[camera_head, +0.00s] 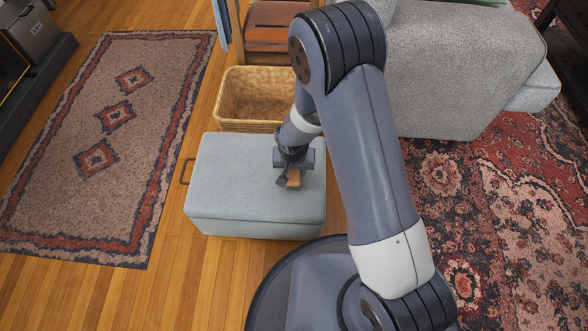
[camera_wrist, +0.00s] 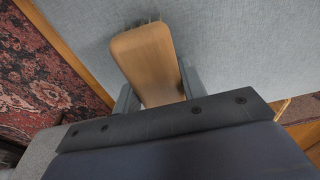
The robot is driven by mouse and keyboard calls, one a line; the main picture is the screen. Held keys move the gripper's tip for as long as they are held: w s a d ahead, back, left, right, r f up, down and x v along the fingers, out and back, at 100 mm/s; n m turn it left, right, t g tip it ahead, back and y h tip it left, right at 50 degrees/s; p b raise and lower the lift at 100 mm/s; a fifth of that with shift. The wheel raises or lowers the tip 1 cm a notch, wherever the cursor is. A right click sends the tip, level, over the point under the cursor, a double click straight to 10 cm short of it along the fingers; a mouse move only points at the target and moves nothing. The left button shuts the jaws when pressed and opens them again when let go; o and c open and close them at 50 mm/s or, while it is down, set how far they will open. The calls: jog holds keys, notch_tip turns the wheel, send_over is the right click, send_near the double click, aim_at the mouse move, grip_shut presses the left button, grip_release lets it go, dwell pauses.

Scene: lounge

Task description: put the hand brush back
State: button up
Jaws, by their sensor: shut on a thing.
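The hand brush (camera_head: 293,180) has a light wooden body and is over the top of the light blue-grey ottoman. My gripper (camera_head: 287,177) is shut on it. In the wrist view the brush's wooden back (camera_wrist: 147,62) shows between the two grey fingers (camera_wrist: 156,98), with dark bristle tips at its far end. The ottoman's top (camera_wrist: 240,40) fills the background there. I cannot tell whether the brush touches the ottoman (camera_head: 228,195). Part of the brush is hidden by my gripper.
An open wicker basket (camera_head: 235,95) stands just behind the ottoman, with a brown wooden chair (camera_head: 268,30) behind it. A grey sofa (camera_head: 460,70) is at the right. A patterned rug (camera_head: 75,150) lies at the left, and a red rug (camera_head: 450,200) at the right.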

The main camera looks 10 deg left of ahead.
aim_at(294, 171)
jog(key=shift+f, duration=0.1)
jog(key=o, duration=1.3)
jog(key=r+p, duration=0.1)
jog(key=r, duration=0.3)
jog(key=s+r+p, duration=0.1)
jog(key=r+p, duration=0.1)
jog(key=r, duration=0.2)
jog(key=r+p, duration=0.2)
jog(key=r, duration=0.2)
jog(key=shift+s+r, duration=0.1)
jog(key=shift+s, duration=0.25)
